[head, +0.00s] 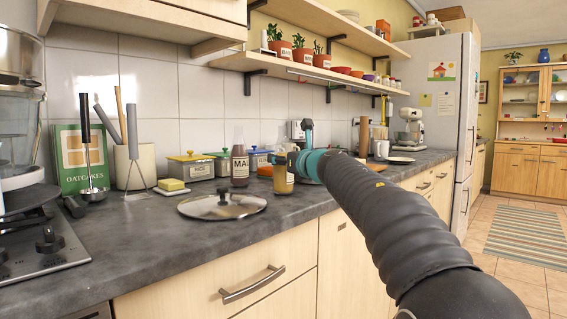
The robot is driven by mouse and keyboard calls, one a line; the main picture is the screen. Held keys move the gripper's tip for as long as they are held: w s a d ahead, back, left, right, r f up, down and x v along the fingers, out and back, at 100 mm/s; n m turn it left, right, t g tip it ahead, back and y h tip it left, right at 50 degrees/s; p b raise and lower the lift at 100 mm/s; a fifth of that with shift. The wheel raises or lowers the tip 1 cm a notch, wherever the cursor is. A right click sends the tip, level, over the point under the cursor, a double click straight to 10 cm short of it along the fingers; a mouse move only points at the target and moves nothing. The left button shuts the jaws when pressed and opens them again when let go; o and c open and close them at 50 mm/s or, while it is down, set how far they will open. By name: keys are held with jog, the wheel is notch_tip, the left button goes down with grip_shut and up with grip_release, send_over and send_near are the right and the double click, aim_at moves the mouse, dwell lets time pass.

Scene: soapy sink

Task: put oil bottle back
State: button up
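A small bottle with yellow contents (284,181), which looks like the oil bottle, is upright over the counter at the middle of the head view. My gripper (283,159) is at its upper part and hides its top. The fingers are small and partly overlapped, so I cannot tell whether they are closed on the bottle. I also cannot tell whether its base touches the counter. A dark brown bottle (240,163) with a white label reading "MA" stands just to the left.
A glass lid (222,206) lies near the counter's front edge. Tins (191,167), a soap dish (171,187) and a utensil crock (148,165) stand behind it. The hob (35,255) is at left. Potted plants (302,54) stand on the lower shelf.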

jog(key=shift+r, duration=0.1)
jog(key=o, duration=1.6)
jog(key=shift+f, duration=0.2)
jog(key=shift+c, duration=0.2)
jog(key=b+v, duration=0.2)
jog(key=v, duration=1)
jog(key=shift+b, duration=0.3)
jog(key=shift+r, duration=0.1)
